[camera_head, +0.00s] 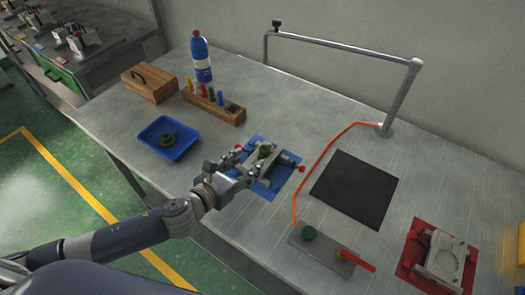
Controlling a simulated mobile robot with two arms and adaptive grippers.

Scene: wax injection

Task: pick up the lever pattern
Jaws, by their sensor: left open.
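A small green wax piece (265,151), likely the lever pattern, sits on a grey metal mould (283,164) over a blue mat (264,189). My left gripper (246,160) is open, with its fingers at the mould's left side, close to the green piece. Whether the fingers touch the piece cannot be told. They hide part of the mould. Another green wax piece (168,139) lies in a blue tray (154,151) to the left. My right gripper is not in view.
A wooden rack (214,108) with coloured tools, a blue bottle (201,60) and a wooden box (149,84) stand behind. A dark mat (353,188), an orange-red hose (321,153) and a grey plate (321,250) with a red handle lie right. A second mould (446,258) sits on a red mat.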

